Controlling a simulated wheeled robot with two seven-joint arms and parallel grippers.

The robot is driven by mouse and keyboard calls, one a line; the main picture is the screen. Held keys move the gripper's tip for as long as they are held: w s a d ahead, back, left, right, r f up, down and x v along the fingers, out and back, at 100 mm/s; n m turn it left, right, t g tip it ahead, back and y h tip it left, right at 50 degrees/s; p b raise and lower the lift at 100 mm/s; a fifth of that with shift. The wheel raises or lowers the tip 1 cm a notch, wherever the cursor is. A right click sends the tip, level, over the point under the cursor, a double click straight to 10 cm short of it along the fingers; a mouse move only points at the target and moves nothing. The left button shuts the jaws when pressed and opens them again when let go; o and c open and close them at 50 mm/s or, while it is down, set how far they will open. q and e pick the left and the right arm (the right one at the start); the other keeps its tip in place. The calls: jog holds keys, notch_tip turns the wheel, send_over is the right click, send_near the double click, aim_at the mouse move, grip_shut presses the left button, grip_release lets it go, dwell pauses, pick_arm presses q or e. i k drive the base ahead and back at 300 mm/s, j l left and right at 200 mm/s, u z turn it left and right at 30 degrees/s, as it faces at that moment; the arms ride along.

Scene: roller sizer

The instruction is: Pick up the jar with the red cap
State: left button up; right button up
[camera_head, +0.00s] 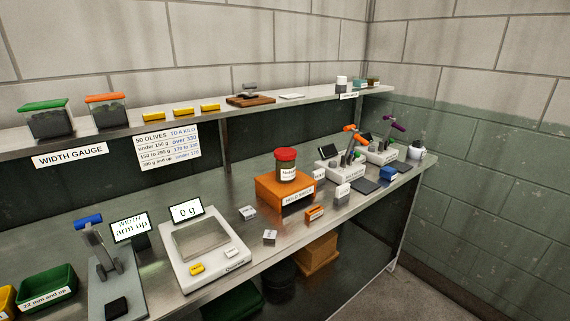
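The jar with the red cap (286,166) stands upright on an orange block (271,191) with a white label, near the middle of the metal bench. The jar has a dark body and a white label on its front. Neither of my grippers shows in the head view.
A white scale (205,262) reading 0 g stands left of the block. Small labelled blocks (247,213) and an orange piece (315,213) lie near it. Lever devices (355,158) stand to the right. A shelf (222,112) runs behind, above the bench.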

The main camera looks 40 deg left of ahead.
aim_at(285, 157)
jog(key=u, duration=0.25)
jog(key=i+l+u, duration=0.2)
jog(key=u, duration=0.25)
jog(key=i+l+u, duration=0.25)
jog(key=u, duration=0.15)
jog(key=i+l+u, duration=0.15)
jog(key=l+u, duration=0.3)
jog(key=j, duration=0.15)
